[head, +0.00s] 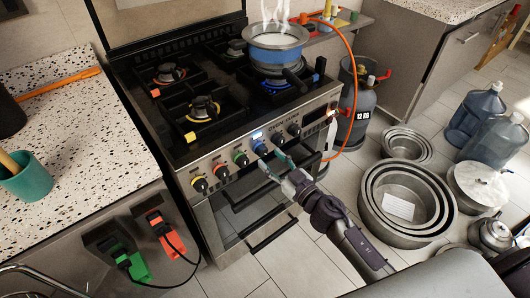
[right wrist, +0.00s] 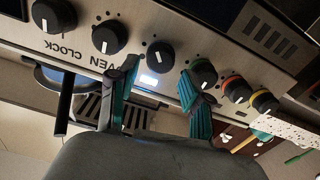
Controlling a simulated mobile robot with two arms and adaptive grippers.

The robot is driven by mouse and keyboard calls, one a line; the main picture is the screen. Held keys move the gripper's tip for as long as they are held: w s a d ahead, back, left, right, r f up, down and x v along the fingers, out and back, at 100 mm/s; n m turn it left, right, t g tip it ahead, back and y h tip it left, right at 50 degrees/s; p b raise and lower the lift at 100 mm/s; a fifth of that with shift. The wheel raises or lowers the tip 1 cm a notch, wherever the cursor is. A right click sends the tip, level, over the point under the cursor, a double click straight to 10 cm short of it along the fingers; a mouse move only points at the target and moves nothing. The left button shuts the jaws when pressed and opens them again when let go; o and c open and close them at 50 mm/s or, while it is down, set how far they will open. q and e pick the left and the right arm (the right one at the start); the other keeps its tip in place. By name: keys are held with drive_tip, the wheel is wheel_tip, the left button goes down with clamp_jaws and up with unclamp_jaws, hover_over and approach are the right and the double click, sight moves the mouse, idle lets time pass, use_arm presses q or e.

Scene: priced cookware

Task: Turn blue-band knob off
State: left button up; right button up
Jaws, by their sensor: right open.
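The blue-band knob (head: 260,147) is on the stove's front panel, between the green-band knob (head: 241,159) and a dark knob (head: 278,139). In the right wrist view I take it as the black knob (right wrist: 160,54) with a white pointer mark; its band is not clear there. My right gripper (head: 272,161) is open and empty in front of the panel. In the right wrist view its teal-padded fingers (right wrist: 158,72) lie on either side of that knob; I cannot tell whether they touch it. My left gripper is not in view.
A steaming pot (head: 275,47) with a blue band stands over a blue flame (head: 276,84). Red-band (head: 221,173) and yellow-band (head: 199,184) knobs sit farther left. The oven handle (head: 272,233) is below. Nested metal pots (head: 450,203) stand on the floor at right.

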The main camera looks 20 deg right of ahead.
sight(264, 153)
drive_tip(key=x, duration=0.2)
drive_tip(key=shift+w, duration=0.3)
drive_tip(key=shift+w+a, duration=0.25)
drive_tip(key=shift+w, duration=0.25)
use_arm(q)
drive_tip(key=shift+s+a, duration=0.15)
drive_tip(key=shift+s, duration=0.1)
use_arm(e)
drive_tip(key=shift+c, duration=0.8)
drive_tip(key=c, duration=0.7)
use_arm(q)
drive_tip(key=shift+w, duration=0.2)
